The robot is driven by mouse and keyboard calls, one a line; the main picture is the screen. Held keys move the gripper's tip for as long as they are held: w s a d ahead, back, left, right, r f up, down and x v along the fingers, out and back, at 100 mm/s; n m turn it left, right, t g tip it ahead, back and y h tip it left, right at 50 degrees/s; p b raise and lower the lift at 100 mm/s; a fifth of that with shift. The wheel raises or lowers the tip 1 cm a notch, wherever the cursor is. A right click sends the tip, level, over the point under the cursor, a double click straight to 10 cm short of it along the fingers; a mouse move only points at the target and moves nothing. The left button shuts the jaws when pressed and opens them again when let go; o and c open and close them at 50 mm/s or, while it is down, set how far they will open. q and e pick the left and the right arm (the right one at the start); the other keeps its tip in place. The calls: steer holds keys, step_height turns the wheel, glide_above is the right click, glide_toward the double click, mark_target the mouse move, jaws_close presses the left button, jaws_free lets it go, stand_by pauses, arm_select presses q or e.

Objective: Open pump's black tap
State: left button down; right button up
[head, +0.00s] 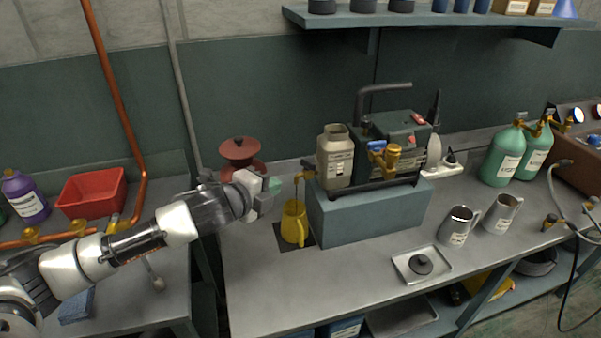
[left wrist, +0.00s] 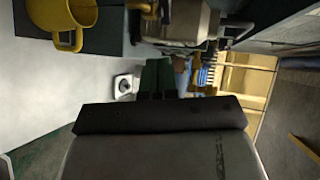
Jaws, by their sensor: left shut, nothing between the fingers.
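The dark green pump (head: 400,138) stands on a blue-grey block (head: 370,215) on the bench. Brass fittings (head: 392,156) with a blue handle are on its front. A small brass tap (head: 306,172) sticks out at its left end, above a yellow jug (head: 294,224); its handle is too small to make out clearly. My left gripper (head: 272,186) is just left of this tap, apart from it as far as I can tell. It is shut and empty. The left wrist view shows its fingers (left wrist: 160,78) and the yellow jug (left wrist: 68,22). My right gripper is not in view.
A beige bottle (head: 335,160) stands against the pump's left side. A red-brown funnel-like item (head: 240,152) is behind my left gripper. A metal tray (head: 403,268) with a black cap and two metal jugs (head: 458,226) stand to the right.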

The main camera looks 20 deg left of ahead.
mark_target(311, 167)
arm_select(q)
steer(key=p+x, duration=0.1)
steer(key=x, duration=0.6)
steer(key=r+p+x, duration=0.1)
steer(key=x, duration=0.3)
steer(key=shift+w+d+p, duration=0.15)
steer(key=shift+d+p, duration=0.05)
steer(key=shift+p, duration=0.15)
steer(key=shift+w+d, duration=0.15)
steer(key=shift+w, duration=0.4)
steer(key=shift+w+f, duration=0.1)
steer(key=shift+w, duration=0.1)
steer(key=shift+d, duration=0.1)
